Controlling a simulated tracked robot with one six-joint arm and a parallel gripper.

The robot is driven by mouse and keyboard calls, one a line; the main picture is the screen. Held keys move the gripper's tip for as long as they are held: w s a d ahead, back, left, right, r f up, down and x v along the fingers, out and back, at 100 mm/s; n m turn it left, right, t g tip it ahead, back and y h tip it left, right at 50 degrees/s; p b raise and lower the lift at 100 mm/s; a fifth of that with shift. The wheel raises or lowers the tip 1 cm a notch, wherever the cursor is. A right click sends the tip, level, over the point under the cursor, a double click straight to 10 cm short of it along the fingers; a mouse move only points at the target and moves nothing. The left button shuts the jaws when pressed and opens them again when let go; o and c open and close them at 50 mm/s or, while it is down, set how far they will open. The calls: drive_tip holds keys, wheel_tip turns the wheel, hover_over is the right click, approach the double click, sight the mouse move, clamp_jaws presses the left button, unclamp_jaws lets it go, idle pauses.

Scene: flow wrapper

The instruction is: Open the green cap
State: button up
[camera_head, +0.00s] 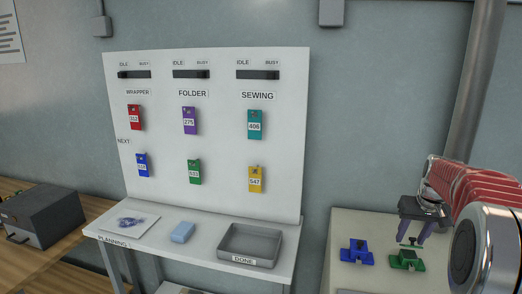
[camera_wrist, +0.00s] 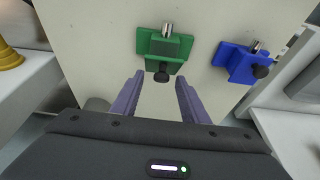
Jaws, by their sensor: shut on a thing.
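The green cap (camera_head: 407,262) is a green block on a pale bench at the lower right. In the wrist view the green cap (camera_wrist: 165,46) shows a silver pin on top and a dark round knob (camera_wrist: 162,73) facing me. My gripper (camera_head: 412,239) comes down over it from the upper right, with a small dark bar between its fingertips. In the wrist view my gripper (camera_wrist: 160,82) has its two purple fingers on either side of the knob. It is shut on this part of the green cap; the exact contact is hard to see.
A similar blue block (camera_head: 357,252) stands close to the left of the green one. A grey pipe (camera_head: 474,85) rises behind my arm.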

drive_tip(key=shift+w+d, duration=0.1)
drive_tip(key=shift+w, duration=0.05)
drive_tip(key=c, duration=0.3)
drive_tip(key=shift+c, duration=0.2)
drive_tip(key=shift+w, duration=0.15)
drive_tip(key=shift+w+d, duration=0.1)
drive_tip(key=shift+w, duration=0.3)
drive_tip(key=shift+w+d+f, duration=0.1)
drive_tip(key=shift+w+d, duration=0.05)
drive_tip(key=shift+w, duration=0.4)
drive_tip(key=shift+w+f, duration=0.1)
drive_tip(key=shift+w, duration=0.05)
drive_tip(key=shift+w+d+f, duration=0.15)
drive_tip(key=shift+w+f, duration=0.05)
drive_tip(key=shift+w, duration=0.2)
